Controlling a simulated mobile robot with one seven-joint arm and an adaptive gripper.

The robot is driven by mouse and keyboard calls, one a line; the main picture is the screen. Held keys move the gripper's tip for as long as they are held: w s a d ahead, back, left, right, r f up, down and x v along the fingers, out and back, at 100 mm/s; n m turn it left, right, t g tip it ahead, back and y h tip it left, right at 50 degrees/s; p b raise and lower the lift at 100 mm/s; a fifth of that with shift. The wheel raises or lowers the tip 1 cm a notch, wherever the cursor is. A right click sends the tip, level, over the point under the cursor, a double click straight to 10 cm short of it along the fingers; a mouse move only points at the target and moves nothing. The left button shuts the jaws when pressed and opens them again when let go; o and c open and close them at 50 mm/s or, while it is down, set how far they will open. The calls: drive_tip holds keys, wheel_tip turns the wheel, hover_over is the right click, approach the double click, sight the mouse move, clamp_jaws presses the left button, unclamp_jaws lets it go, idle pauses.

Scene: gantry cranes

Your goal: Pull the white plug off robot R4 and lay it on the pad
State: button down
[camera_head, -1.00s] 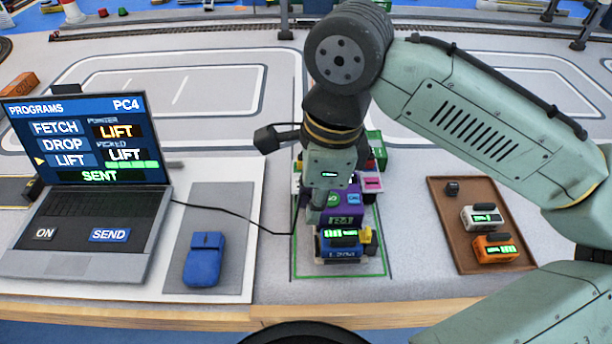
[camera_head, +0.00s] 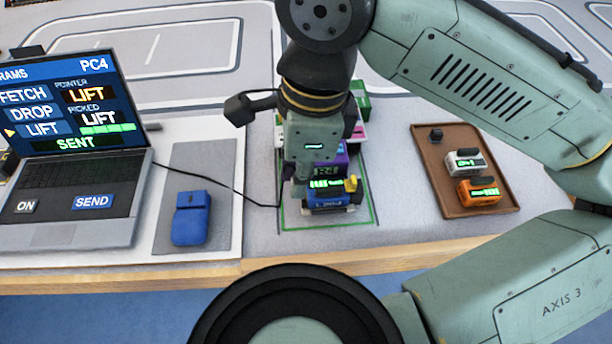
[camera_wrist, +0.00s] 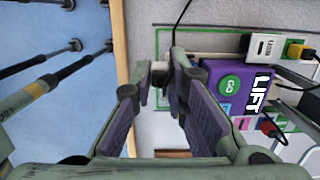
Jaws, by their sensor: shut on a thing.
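My gripper (camera_wrist: 158,85) is shut on the small white plug (camera_wrist: 160,67), which shows only partly between the fingertips. A black cable runs from the plug across the wrist view; in the head view it leads to the laptop. The purple robot unit (camera_wrist: 225,85) stands to the right of the fingers, with a gap between it and the plug. In the head view my gripper (camera_head: 288,188) is at the left side of this unit (camera_head: 335,165), low over the table; the plug is hidden there. A grey pad (camera_head: 168,238) lies to the left, with a blue mouse on it.
A blue module (camera_head: 325,198) with a green display and yellow part stands at the front of the purple unit. A laptop (camera_head: 70,150) is far left. A brown tray (camera_head: 448,198) at the right holds white, orange and black items.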

drive_tip(key=w+a+p, duration=0.2)
drive_tip(key=w+a, duration=0.7)
drive_tip(key=w, duration=0.4)
drive_tip(key=p, duration=0.4)
hover_over(215, 128)
drive_tip(key=shift+d, duration=0.2)
idle(0.6)
drive_tip(key=shift+f+b, duration=2.15)
drive_tip(key=shift+f, duration=3.55)
drive_tip(key=c, duration=1.5)
unclamp_jaws()
